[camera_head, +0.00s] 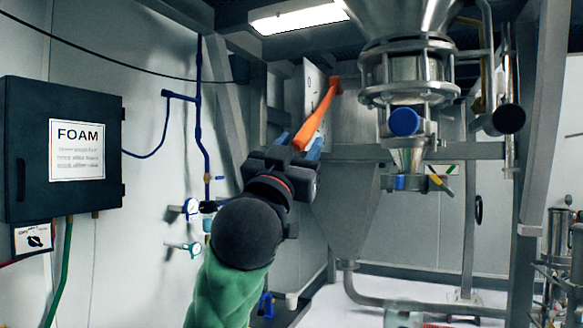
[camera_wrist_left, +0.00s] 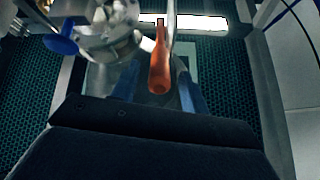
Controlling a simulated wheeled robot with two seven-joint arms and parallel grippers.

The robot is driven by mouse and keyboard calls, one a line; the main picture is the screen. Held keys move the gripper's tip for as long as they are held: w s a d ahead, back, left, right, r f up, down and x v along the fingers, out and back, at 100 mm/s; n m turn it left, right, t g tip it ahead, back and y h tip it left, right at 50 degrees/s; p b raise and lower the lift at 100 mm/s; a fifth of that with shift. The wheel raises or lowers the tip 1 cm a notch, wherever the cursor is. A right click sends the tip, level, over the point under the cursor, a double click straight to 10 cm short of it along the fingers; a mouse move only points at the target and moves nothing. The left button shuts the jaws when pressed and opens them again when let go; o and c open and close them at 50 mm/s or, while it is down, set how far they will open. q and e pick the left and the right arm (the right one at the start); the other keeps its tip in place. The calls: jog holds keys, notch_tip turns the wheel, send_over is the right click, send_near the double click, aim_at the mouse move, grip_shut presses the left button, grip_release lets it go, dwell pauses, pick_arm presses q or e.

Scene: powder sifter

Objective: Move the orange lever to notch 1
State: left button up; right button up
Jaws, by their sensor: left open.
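The orange lever (camera_head: 318,112) slants down and left from a pale plate (camera_head: 313,85) marked "0" on the frame in the head view. Its lower end is at my left gripper (camera_head: 301,144), between the two blue fingers. In the left wrist view the orange lever (camera_wrist_left: 160,72) points toward the camera, and its round end lies between the blue fingers of my left gripper (camera_wrist_left: 160,90). The fingers stand apart on both sides of it, with gaps visible. Most of the plate's markings are hidden or too small to read. My right gripper is not in view.
A steel sifter (camera_head: 408,70) with a blue-capped port hangs right of the lever. A grey frame post (camera_head: 228,105) stands on the left. A black FOAM box (camera_head: 62,150) and blue pipes with gauges are on the left wall.

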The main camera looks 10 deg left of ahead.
pick_arm(q)
jog(key=shift+b+v, duration=0.65)
jog(key=shift+v, duration=1.2)
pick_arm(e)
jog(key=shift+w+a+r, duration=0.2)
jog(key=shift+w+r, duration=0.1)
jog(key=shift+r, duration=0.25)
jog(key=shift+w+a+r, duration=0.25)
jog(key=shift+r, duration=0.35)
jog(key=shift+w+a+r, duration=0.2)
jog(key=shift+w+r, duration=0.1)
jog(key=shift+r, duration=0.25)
pick_arm(q)
jog(key=shift+c, duration=0.3)
